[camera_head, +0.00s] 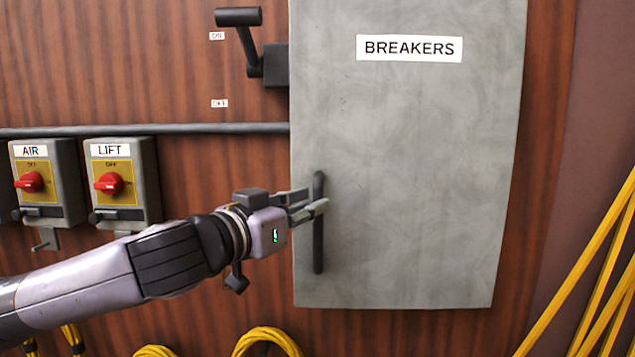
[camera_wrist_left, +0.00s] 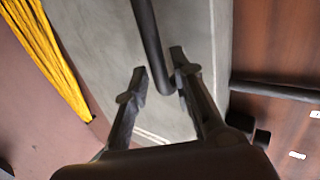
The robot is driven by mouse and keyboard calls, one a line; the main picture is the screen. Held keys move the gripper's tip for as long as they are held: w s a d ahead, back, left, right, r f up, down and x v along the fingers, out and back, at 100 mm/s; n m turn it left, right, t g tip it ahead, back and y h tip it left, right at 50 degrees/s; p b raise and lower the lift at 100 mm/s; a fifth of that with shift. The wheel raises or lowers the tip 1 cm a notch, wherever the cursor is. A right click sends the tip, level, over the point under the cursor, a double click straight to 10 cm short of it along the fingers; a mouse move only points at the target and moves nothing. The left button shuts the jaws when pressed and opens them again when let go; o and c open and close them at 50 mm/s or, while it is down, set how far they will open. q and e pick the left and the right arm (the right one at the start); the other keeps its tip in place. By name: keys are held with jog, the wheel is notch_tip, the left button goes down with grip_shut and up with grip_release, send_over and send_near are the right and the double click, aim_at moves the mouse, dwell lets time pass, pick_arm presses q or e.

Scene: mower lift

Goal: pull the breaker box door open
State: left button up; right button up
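The grey breaker box door (camera_head: 410,150), labelled BREAKERS, looks shut against the wooden wall. Its dark vertical bar handle (camera_head: 318,245) is near the door's left edge. My left gripper (camera_head: 308,200) reaches in from the left at the upper part of the handle. In the left wrist view the fingers of my left gripper (camera_wrist_left: 162,75) are apart, with the end of the handle (camera_wrist_left: 148,35) between them. A gap shows between the handle and the left finger in that view; whether the other finger touches it I cannot tell. My right gripper is not in view.
A lever switch (camera_head: 250,40) with ON and OFF labels is mounted left of the box. AIR (camera_head: 45,180) and LIFT (camera_head: 122,180) switch boxes with red knobs are further left. A dark conduit (camera_head: 200,130) runs along the wall. Yellow cables (camera_head: 590,270) hang at the right.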

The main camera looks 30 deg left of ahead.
pick_arm(q)
jog(key=shift+w+r+p, duration=0.2)
jog(key=shift+w+p, duration=0.35)
jog(key=shift+w, duration=0.35)
jog(key=shift+w+d+f+p, duration=0.1)
jog(key=shift+w+f+p, duration=0.2)
jog(key=shift+w, duration=0.35)
jog(key=shift+c, duration=0.4)
jog(key=shift+r, duration=0.1)
grip_shut()
